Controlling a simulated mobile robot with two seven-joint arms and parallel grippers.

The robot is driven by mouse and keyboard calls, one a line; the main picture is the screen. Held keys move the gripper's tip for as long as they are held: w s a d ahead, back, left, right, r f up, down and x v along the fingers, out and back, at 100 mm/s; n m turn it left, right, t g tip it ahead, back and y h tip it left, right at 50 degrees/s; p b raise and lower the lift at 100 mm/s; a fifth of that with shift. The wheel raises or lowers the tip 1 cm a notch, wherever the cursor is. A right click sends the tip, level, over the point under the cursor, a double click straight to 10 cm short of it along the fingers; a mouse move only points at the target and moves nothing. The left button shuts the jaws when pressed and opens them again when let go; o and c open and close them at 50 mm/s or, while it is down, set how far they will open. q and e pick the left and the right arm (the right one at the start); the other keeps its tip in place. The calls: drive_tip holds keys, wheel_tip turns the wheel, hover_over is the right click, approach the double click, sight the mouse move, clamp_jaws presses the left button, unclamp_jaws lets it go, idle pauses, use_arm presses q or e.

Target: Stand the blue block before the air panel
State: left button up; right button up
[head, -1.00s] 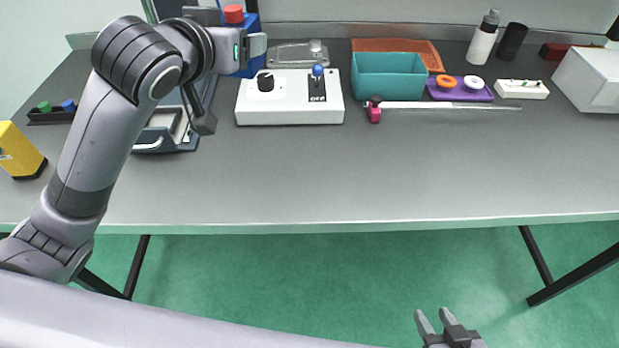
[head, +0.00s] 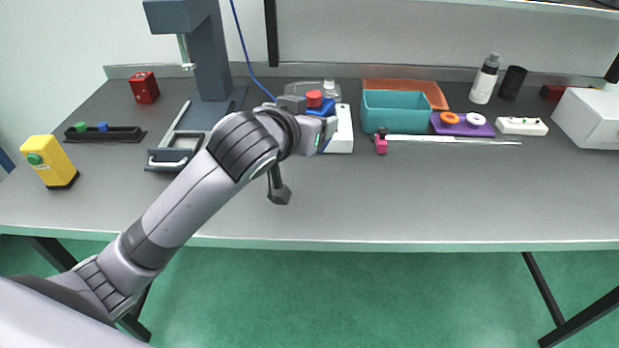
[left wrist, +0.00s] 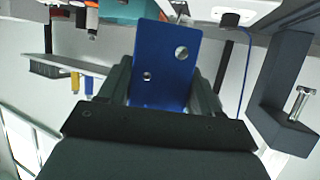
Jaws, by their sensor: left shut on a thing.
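In the left wrist view the block (left wrist: 165,62) is a blue plate face with two holes, between the fingers. In the head view my arm hides most of it and the fingertips. The air panel (head: 342,138) is a white box at the back middle; only its right part shows, and my gripper and the block cover its knob and lever. The gap between block and panel cannot be told. My right gripper is out of view.
A teal bin (head: 394,111) stands right of the panel, with a white rod and pink-ended tool (head: 381,143) before it. A dark press (head: 212,60) stands left. A yellow box (head: 48,160) is far left. The front table strip is clear.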

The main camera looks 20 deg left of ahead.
use_arm(q)
wheel_tip(320, 180, down, 12)
drive_tip(key=shift+r+b, duration=0.1)
drive_tip(key=shift+b, duration=0.35)
drive_tip(key=shift+f, duration=0.3)
drive_tip(key=o, duration=1.3)
drive_tip(key=shift+c, duration=0.2)
drive_tip(key=shift+r, duration=0.2)
drive_tip(key=v, duration=1.2)
drive_tip(key=shift+s, duration=0.15)
